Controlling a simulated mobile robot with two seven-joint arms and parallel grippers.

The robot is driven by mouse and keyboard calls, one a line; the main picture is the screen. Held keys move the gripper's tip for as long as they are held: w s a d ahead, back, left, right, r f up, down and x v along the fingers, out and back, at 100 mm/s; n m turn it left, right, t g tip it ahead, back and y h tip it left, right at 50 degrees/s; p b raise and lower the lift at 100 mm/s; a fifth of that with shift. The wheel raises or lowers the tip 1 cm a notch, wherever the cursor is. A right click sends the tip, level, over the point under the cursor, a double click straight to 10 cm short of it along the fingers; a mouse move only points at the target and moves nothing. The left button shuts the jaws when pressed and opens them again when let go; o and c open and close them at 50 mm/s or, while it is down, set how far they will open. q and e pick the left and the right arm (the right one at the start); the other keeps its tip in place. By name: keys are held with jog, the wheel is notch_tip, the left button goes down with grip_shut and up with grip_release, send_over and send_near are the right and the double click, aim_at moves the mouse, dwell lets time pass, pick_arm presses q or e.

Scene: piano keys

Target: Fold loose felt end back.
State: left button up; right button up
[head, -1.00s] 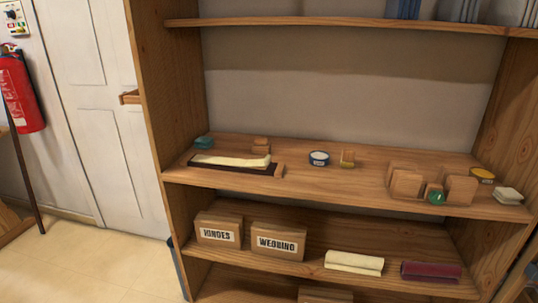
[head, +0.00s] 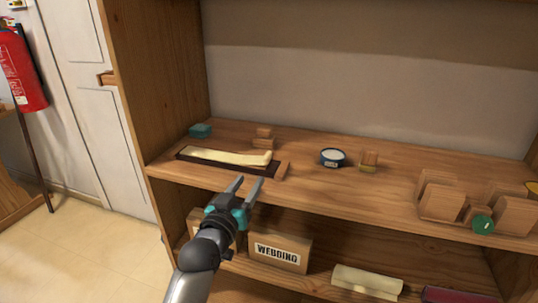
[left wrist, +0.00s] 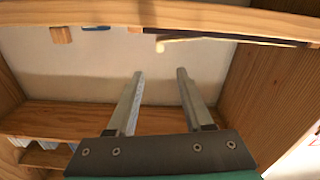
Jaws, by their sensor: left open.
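The cream felt strip (head: 228,157) lies on a dark flat base (head: 199,161) at the left of the wooden shelf. Its right end is slightly raised and rounded, near a small wooden block at the base's right end (head: 283,170). My right gripper is not in view.
A teal block (head: 200,130), stacked wooden blocks (head: 264,138), a round blue tin (head: 332,157) and another small block (head: 369,160) stand nearby. A wooden holder (head: 440,200) is at right.

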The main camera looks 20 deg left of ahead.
aim_at(264, 159)
pick_arm(q)
jog(key=w+b, duration=0.2)
jog(key=w, duration=0.4)
jog(key=w+b, duration=0.2)
jog(key=w, duration=0.3)
jog(key=shift+w+d, duration=0.2)
jog(key=shift+w, duration=0.2)
jog(key=shift+w+b, duration=0.6)
jog(key=shift+w, duration=0.65)
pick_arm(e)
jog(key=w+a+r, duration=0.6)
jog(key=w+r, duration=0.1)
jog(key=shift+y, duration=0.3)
pick_arm(q)
grip_shut()
